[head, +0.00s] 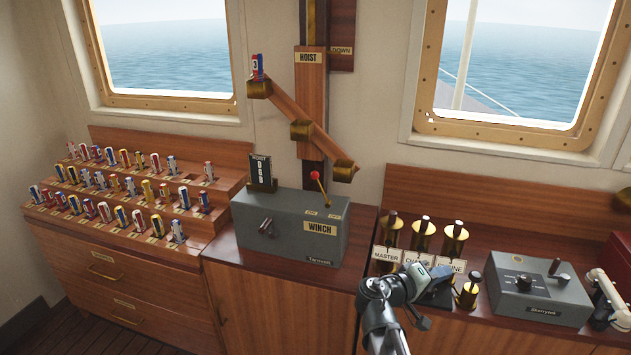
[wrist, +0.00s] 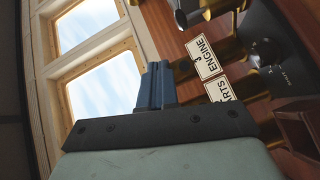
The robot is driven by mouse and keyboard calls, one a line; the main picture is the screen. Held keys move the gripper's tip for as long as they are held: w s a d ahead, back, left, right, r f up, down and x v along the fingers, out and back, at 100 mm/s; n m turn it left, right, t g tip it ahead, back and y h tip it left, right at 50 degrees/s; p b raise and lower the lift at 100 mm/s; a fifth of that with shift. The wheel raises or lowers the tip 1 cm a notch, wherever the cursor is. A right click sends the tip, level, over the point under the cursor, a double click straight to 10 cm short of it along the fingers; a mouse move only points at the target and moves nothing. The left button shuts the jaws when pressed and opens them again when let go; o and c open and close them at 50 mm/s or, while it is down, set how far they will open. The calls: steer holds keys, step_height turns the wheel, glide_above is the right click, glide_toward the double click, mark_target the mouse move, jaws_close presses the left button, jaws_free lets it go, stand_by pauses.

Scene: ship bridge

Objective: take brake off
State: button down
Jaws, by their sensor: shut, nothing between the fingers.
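A grey winch box (head: 270,232) stands on the wooden counter, with a yellow plate reading WINCH on its front. A lever with a red knob (head: 315,176) rises from its top and tilts left. Small yellow plates (head: 322,214) lie beside the lever, their text too small to read. No plate naming a brake can be read. My gripper (head: 440,273) is right of the winch box, in front of the brass cylinders, apart from the lever. In the wrist view its blue fingers (wrist: 155,85) are together and empty.
Brass cylinders (head: 455,238) with MASTER and ENGINE cards stand behind my gripper. Right of it is a grey control box (head: 540,292). A HOIST board (head: 310,72) with a slanted arm is on the wall.

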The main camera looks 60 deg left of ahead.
steer(key=s+a+r+n+t+y, duration=0.15)
steer(key=s+a+r, duration=0.4)
steer(key=a, duration=0.55)
steer(key=n+y, duration=0.3)
steer(key=n, duration=0.1)
glide_toward(321, 189)
steer(key=w+d, duration=0.1)
steer(key=d, duration=0.3)
steer(key=s+a+r+n, duration=0.2)
steer(key=s+a, duration=0.6)
steer(key=s, duration=0.2)
steer(key=shift+a+y, duration=0.2)
steer(key=shift+y, duration=0.15)
steer(key=shift+w+t, duration=0.15)
steer(key=shift+t, duration=0.1)
steer(key=x, duration=1)
steer(key=shift+w+d+r, duration=0.25)
steer(key=shift+w+d, duration=0.55)
steer(key=shift+w, duration=0.05)
steer(key=shift+w+d+r, duration=0.15)
steer(key=shift+w+d, duration=0.2)
steer(key=shift+w, duration=0.4)
